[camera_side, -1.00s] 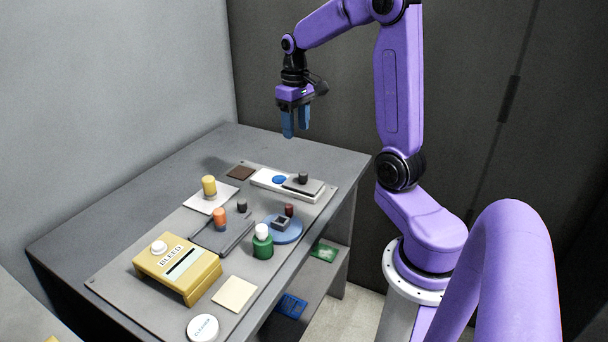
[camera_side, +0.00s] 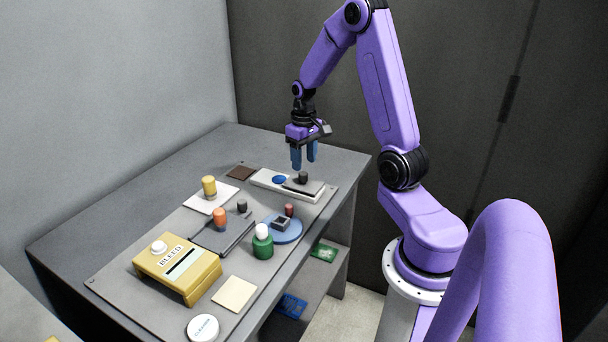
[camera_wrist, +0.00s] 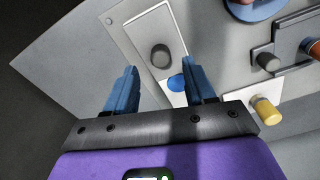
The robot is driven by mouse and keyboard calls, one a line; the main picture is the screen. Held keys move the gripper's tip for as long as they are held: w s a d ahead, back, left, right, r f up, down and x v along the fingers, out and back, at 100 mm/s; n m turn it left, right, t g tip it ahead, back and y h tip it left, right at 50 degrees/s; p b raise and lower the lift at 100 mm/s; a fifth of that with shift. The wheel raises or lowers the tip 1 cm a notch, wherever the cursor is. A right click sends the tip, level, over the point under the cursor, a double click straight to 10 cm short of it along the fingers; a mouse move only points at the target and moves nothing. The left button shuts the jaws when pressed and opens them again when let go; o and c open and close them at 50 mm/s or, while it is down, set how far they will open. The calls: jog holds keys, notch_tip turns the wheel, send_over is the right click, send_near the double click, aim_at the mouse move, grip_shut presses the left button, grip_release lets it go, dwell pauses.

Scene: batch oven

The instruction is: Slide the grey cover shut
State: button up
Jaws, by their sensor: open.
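The grey cover (camera_side: 314,187) with a dark round knob (camera_side: 303,177) sits on the right part of a white base (camera_side: 264,180) at the far side of the bench. A blue disc (camera_side: 279,180) on the base shows uncovered to the left of the cover. In the wrist view the cover (camera_wrist: 150,35) and its knob (camera_wrist: 160,56) lie ahead of the fingers, with the blue disc (camera_wrist: 177,84) nearer to me. My gripper (camera_side: 304,163) is open and empty, just above the knob in the side view. In the wrist view my two blue fingers (camera_wrist: 160,72) stand either side of the knob's line.
A blue round base (camera_side: 288,232) holds a small block. The yellow BLEED box (camera_side: 178,274) is front left.

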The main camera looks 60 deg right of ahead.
aim_at(304, 173)
jog(key=shift+f, duration=2.9)
grip_shut()
